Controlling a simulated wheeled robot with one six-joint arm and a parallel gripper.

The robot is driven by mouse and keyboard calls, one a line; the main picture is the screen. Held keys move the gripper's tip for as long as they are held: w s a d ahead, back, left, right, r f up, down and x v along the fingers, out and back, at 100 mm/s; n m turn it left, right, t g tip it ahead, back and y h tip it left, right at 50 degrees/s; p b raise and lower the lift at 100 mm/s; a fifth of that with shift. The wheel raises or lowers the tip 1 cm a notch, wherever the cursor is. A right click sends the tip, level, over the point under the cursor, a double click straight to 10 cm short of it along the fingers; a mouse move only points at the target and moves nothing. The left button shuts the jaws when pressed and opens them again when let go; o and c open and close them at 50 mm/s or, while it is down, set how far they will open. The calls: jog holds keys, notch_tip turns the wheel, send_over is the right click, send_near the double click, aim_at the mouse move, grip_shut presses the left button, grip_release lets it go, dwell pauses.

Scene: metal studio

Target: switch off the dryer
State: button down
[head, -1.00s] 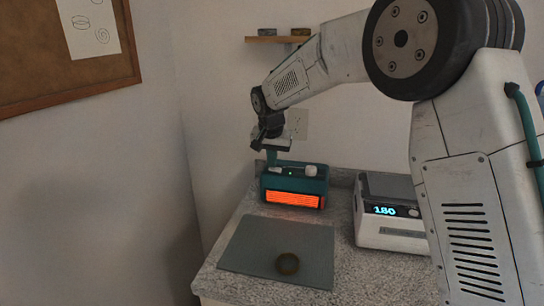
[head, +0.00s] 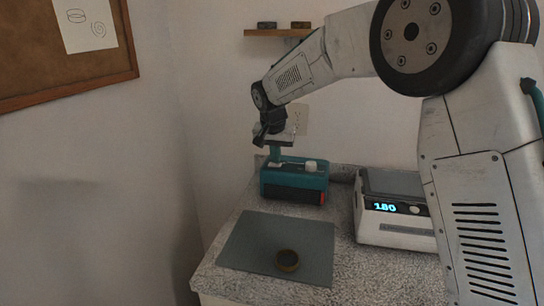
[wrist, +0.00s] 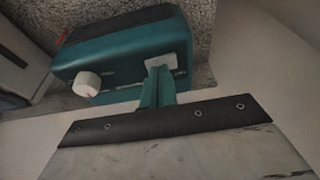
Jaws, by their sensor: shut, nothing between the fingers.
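The dryer (head: 283,181) is a teal box at the back of the counter, and its front window is dark. A white knob (head: 311,166) sits on its top right. In the wrist view the dryer (wrist: 120,50) shows from above with the white knob (wrist: 87,84) and a pale switch plate (wrist: 161,62). My gripper (head: 274,160) points down at the dryer's top, left of the knob. In the wrist view my gripper (wrist: 158,72) has its teal fingers together and empty, at the switch plate. The fingertips hide part of the plate.
A white scale (head: 393,232) reading 180 stands right of the dryer. A shelf (head: 276,37) is on the wall above, and a corkboard (head: 50,66) hangs at left.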

jog(key=shift+d, duration=0.1)
jog(key=r, duration=0.4)
jog(key=shift+w+a+r, duration=0.1)
jog(key=shift+a+r, duration=0.2)
jog(key=shift+r, duration=0.05)
jog(key=a+v, duration=0.1)
jog(key=v, duration=0.8)
jog(key=shift+a, duration=0.4)
jog(key=s+d+f+n, duration=0.1)
jog(key=s+d+f, duration=0.2)
jog(key=s+d, duration=0.4)
jog(key=s+d+f+n+g, duration=0.1)
jog(key=s+d+f, duration=0.2)
jog(key=s, duration=1.9)
jog(key=s+d+f+n+y, duration=0.1)
jog(key=s+d+f, duration=0.2)
jog(key=s+d, duration=0.8)
jog(key=shift+s+n+g, duration=0.3)
jog(key=shift+s+n, duration=0.1)
jog(key=shift+s, duration=2)
